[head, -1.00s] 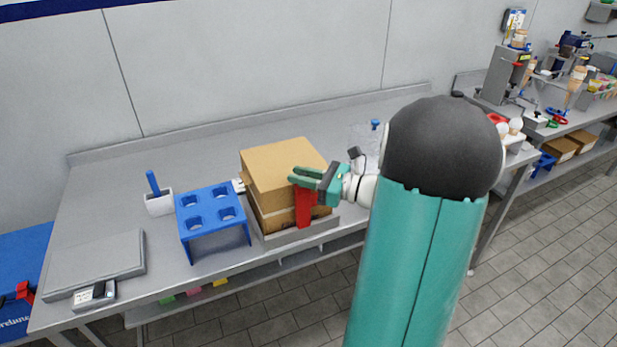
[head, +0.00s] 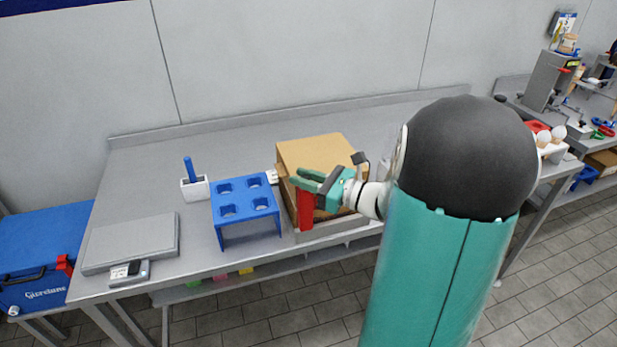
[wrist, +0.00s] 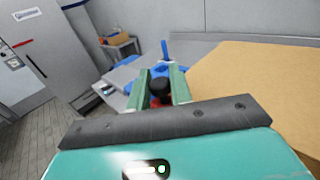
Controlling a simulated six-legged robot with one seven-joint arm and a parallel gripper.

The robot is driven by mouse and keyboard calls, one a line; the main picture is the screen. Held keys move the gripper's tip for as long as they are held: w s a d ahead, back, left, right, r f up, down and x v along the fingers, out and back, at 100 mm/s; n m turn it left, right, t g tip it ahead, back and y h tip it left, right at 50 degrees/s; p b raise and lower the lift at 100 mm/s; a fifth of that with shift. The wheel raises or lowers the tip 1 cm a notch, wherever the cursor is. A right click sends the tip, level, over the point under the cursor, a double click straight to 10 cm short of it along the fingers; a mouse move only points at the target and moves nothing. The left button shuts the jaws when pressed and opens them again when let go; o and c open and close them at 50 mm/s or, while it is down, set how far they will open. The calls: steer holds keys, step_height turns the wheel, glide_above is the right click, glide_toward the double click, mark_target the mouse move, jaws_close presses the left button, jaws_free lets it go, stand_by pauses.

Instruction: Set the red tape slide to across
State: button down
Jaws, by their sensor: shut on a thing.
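The red tape slide (head: 305,208) stands upright at the left end of the front of a cardboard box (head: 318,150). My gripper (head: 308,181) reaches in from the right, its green fingers over the top of the slide. In the wrist view, my gripper (wrist: 161,86) is shut on a dark round knob (wrist: 160,84), with a bit of red slide (wrist: 154,102) below it. The fingers hide much of the slide's top. The box (wrist: 255,85) also fills the right side of the wrist view.
A blue rack with holes (head: 245,209) stands close to the left of the box. Further left are a white cup with a blue handle (head: 194,187) and a grey flat scale (head: 130,243). The bench (head: 270,130) behind the box is clear.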

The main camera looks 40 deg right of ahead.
steer(key=shift+a, duration=0.25)
steer(key=c, duration=1.3)
jaws_free()
steer(key=shift+w+a, duration=0.1)
steer(key=shift+c, duration=0.2)
steer(key=shift+s+d, duration=0.35)
steer(key=v, duration=1.3)
